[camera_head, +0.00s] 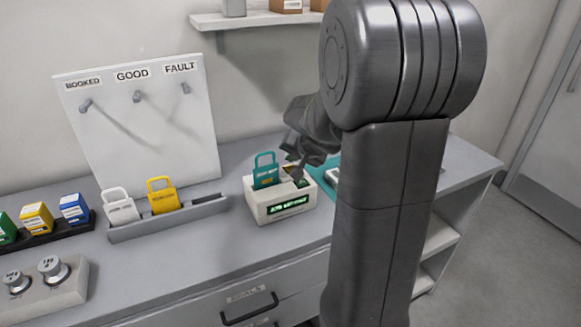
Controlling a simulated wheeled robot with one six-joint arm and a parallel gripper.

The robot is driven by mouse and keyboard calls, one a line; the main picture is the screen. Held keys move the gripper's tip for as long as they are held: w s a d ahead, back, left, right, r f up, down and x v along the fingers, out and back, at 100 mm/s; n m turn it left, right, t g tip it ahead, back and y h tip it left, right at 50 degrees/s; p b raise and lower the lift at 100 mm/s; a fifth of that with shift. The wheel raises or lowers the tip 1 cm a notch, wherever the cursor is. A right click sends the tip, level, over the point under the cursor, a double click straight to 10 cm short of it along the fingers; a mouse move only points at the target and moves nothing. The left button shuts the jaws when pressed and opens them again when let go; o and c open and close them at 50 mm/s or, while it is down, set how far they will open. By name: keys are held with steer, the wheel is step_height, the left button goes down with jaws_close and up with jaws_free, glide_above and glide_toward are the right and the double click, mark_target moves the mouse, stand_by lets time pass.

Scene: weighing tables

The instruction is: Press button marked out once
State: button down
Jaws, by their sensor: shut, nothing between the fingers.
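A cream box (281,213) with a lit green display (289,205) stands on the grey bench; the display text is too small to read surely. A teal padlock-shaped tag (265,172) stands upright in its top at the left. My gripper (297,176) is shut and empty, pointing down over the right part of the box top, beside the teal tag. I cannot tell whether its tips touch the box. No button marked out can be made out; my gripper covers part of the box top.
A white board (140,125) with hooks under BOOKED, GOOD and FAULT leans at the back left. A grey rack (172,222) holds white and yellow padlock-shaped tags. Coloured blocks (37,219) and round metal pieces (53,269) stand further left. My arm hides the bench's right part.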

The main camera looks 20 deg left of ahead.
steer(key=shift+r+p, duration=1.6)
steer(key=shift+r, duration=0.8)
steer(key=shift+f, duration=0.1)
